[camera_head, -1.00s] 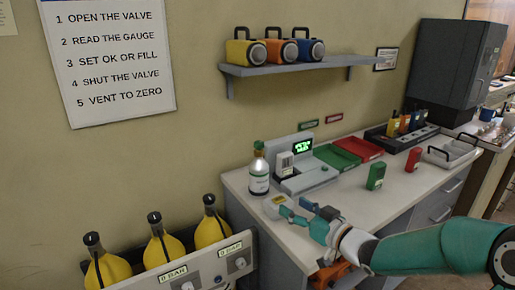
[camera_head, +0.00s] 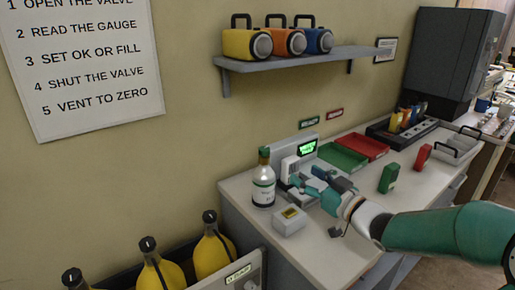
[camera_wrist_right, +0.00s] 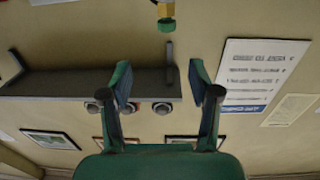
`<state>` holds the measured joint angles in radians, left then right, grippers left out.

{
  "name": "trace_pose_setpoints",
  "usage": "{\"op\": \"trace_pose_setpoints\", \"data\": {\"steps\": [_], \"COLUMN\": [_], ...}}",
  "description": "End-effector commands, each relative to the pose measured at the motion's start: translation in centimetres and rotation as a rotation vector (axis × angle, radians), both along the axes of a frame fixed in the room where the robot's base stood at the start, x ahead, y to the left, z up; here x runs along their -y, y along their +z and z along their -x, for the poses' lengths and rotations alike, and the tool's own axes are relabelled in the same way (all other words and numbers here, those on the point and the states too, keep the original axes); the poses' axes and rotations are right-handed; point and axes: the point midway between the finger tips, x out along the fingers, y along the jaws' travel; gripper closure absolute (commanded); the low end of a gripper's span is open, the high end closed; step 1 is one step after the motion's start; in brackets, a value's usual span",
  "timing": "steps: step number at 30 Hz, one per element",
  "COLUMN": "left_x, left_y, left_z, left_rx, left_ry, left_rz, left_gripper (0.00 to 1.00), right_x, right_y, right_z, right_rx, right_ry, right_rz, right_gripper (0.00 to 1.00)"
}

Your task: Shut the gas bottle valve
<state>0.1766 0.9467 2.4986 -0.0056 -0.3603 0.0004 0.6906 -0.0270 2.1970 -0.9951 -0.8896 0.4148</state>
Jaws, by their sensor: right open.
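The gas bottle (camera_head: 263,186) stands upright on the bench, white with a green and white label. Its valve (camera_head: 264,154) sits on top, brass with a green part. My right gripper (camera_head: 308,184) is to the right of the bottle, apart from it, in front of the grey gauge unit. In the right wrist view the open fingers (camera_wrist_right: 162,84) have nothing between them. The brass and green valve (camera_wrist_right: 166,14) shows there at the top edge, beyond the fingertips. I cannot tell the valve's turn. My left gripper is not in view.
A small white box (camera_head: 289,221) with a yellow label sits in front of the bottle. A gauge unit with a lit green screen (camera_head: 307,147), a green tray (camera_head: 342,157) and a red tray (camera_head: 363,146) stand behind. Yellow cylinders (camera_head: 213,254) stand at lower left.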

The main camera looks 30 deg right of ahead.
Motion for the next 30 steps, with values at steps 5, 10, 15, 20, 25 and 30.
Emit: {"op": "trace_pose_setpoints", "data": {"steps": [5, 10, 15, 20, 25, 30], "left_x": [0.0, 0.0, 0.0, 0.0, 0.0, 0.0], "left_y": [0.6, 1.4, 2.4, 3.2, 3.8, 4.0], "left_z": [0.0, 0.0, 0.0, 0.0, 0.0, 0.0], "left_rx": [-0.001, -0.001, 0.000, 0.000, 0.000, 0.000], "left_ry": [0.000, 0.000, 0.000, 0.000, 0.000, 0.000], "left_rz": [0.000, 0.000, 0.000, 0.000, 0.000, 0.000], "left_gripper": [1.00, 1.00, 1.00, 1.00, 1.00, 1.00], "right_x": [-1.4, -2.0, -2.4, -2.6, -2.7, -2.8], "right_y": [0.0, 0.1, 0.2, 0.1, 0.1, -0.1], "right_z": [-3.5, -7.4, -11.3, -14.4, -16.7, -17.7], "right_rx": [-0.001, -0.002, -0.001, -0.002, -0.001, -0.002], "right_ry": [0.030, 0.038, 0.041, 0.041, 0.040, 0.039], "right_rz": [-0.002, -0.002, -0.002, -0.001, -0.001, -0.001], "right_gripper": [0.38, 0.38, 0.38, 0.38, 0.38, 0.38]}}
